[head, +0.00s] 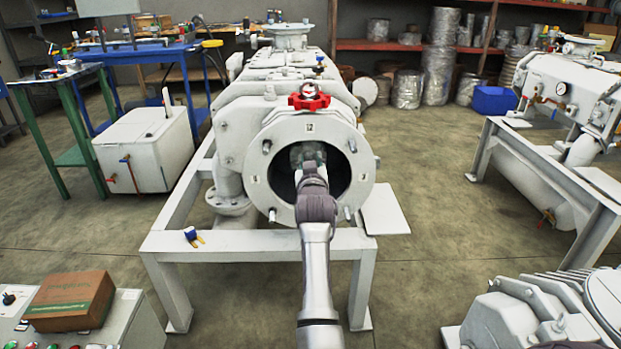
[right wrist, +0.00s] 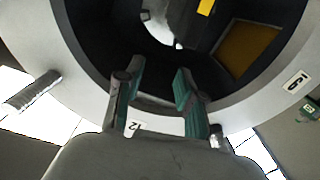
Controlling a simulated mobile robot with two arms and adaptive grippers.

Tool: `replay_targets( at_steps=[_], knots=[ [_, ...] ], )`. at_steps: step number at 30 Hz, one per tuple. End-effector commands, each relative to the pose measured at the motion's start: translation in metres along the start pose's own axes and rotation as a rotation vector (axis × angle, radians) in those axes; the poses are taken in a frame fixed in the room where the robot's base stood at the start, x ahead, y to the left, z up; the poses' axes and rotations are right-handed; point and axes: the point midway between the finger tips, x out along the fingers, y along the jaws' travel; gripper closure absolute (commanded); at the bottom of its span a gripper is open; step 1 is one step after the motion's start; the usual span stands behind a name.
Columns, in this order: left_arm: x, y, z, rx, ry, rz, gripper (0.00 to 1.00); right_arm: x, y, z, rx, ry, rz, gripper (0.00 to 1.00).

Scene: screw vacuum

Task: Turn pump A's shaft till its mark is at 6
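Pump A (head: 232,134) is the large white pump in the middle of the head view, its round numbered flange facing me. The label 12 (head: 310,128) is at the flange top. My right gripper (head: 310,163) is at the flange's dark opening and covers part of it. In the right wrist view, the gripper (right wrist: 156,88) is open, its green-padded fingers apart with nothing between them. A shiny shaft end (right wrist: 178,18) lies beyond the fingertips, apart from them. A yellow mark (right wrist: 206,6) shows beside it at the picture's top edge. My left gripper is not in view.
A red handwheel (head: 309,97) sits above the flange, and studs (head: 347,214) stick out around it. The white frame (head: 190,243) carries the pump. Another pump (head: 575,95) stands at the right. A brown box (head: 72,300) lies on a control cabinet at the lower left.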

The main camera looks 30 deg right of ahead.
Motion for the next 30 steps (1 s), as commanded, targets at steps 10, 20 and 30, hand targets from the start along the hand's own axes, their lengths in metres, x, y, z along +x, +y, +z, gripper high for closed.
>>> replay_targets(
  at_steps=[10,20,30],
  knots=[
    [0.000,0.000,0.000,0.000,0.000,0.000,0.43,0.000,0.003,-0.024,0.000,-0.002,0.000,0.62],
    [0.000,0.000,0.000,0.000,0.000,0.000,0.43,-0.006,0.009,-0.020,-0.017,-0.004,0.008,0.62],
    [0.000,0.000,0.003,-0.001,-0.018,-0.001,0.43,-0.096,0.002,0.020,-0.054,-0.004,0.020,0.62]
  ],
)
